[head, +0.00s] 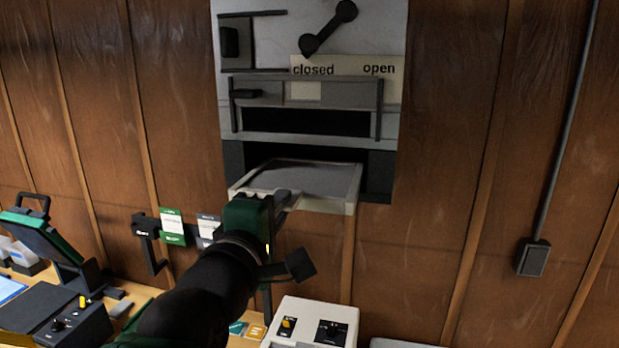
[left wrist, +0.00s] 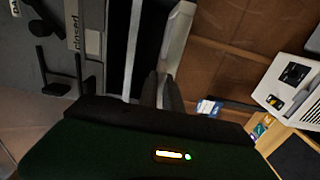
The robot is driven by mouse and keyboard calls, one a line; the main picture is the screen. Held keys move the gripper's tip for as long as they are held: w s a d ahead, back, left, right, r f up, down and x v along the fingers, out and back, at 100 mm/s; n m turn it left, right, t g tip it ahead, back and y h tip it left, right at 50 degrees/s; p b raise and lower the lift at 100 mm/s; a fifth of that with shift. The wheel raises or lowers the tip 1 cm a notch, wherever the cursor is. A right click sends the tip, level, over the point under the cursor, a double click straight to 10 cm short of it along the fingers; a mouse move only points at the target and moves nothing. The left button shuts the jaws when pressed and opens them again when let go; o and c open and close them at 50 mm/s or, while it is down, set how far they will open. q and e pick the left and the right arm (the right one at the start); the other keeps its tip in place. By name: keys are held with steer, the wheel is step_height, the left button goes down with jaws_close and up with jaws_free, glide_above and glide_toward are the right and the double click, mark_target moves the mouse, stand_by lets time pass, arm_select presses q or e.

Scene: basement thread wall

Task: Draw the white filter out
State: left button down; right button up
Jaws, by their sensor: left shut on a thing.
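The white filter (head: 350,188), a flat frame with a grey panel, sticks partly out of the lower dark slot of the grey wall unit (head: 222,90). My left gripper (head: 282,200) is shut on the filter's front edge, left of its middle. In the left wrist view, the filter's white edge (left wrist: 178,42) runs down to the dark fingers (left wrist: 165,92). The fingers hide part of that edge, and the filter's back end is hidden inside the slot. My right gripper is not in view.
A black lever (head: 328,28) slants down toward the word "closed" on the label plate (head: 345,68). A white control box (head: 312,325) stands below the filter. Small cards (head: 173,226) hang at the left. A grey conduit with a switch box (head: 533,258) runs at the right.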

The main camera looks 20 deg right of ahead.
arm_select(q)
steer(key=b+v, duration=1.1)
steer(key=b, duration=0.4)
stand_by(0.4)
steer(key=shift+a, duration=0.15)
steer(key=s+a+r+b, duration=0.1)
steer(key=s+a+r, duration=0.1)
steer(key=s, duration=0.1)
steer(key=shift+s+a+b, duration=0.15)
steer(key=shift+b, duration=0.25)
